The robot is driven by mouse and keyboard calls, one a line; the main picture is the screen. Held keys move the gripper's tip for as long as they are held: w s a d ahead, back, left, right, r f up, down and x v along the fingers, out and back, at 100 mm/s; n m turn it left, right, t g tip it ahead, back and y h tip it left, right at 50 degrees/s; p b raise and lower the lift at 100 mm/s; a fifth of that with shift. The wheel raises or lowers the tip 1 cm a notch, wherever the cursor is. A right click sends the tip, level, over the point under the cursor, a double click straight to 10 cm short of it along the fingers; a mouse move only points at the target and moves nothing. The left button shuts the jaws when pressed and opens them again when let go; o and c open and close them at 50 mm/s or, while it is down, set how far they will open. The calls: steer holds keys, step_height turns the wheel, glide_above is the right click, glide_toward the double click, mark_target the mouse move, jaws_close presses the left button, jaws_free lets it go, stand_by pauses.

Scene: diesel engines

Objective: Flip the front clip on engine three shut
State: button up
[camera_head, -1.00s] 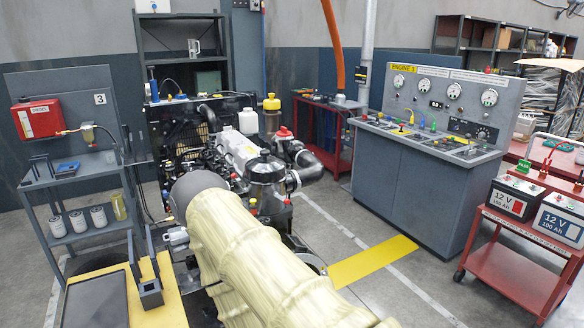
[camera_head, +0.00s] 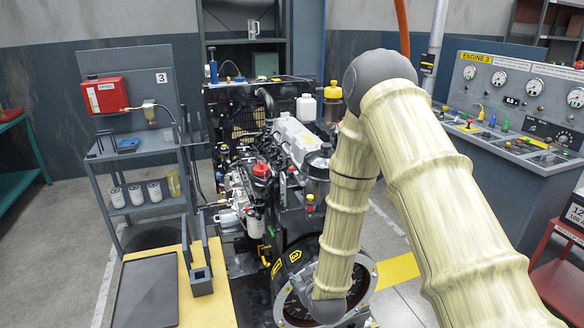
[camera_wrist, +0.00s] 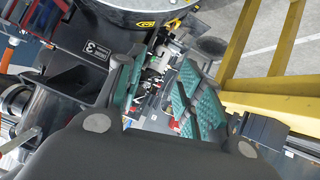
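Engine three (camera_head: 290,140) stands in the middle of the head view, with the number 3 on the panel beside it. A dark canister (camera_head: 316,178) with a grey top sits on its near side, beside my arm. A plate marked 3 (camera_wrist: 97,50) shows in the wrist view. My gripper (camera_wrist: 158,95) shows in the wrist view with its two teal-padded fingers apart and nothing visible held between them. Engine parts lie beyond the fingertips. In the head view the gripper is hidden behind or below my arm. I cannot make out the front clip in either view.
A grey shelf cart (camera_head: 150,150) with a red box stands left of the engine. A yellow platform (camera_head: 205,310) with a dark tray (camera_head: 147,295) is at the front. The control console (camera_head: 530,150) stands right. Yellow rails (camera_wrist: 265,90) run close beside the gripper.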

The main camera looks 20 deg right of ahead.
steer(key=w+r+t, duration=0.3)
steer(key=w+r, duration=0.5)
steer(key=r, duration=0.5)
steer(key=t+h, duration=0.2)
steer(key=t, duration=0.1)
glide_toward(292, 170)
steer(key=shift+n, duration=0.3)
steer(key=w+p, duration=0.1)
steer(key=w, duration=0.2)
steer(key=w+d+p, duration=0.1)
steer(key=w+p, duration=0.1)
steer(key=w, duration=0.2)
steer(key=w+p, duration=0.2)
steer(key=w, duration=0.2)
steer(key=shift+d+f, duration=0.2)
steer(key=shift+d, duration=0.1)
steer(key=shift+s, duration=0.1)
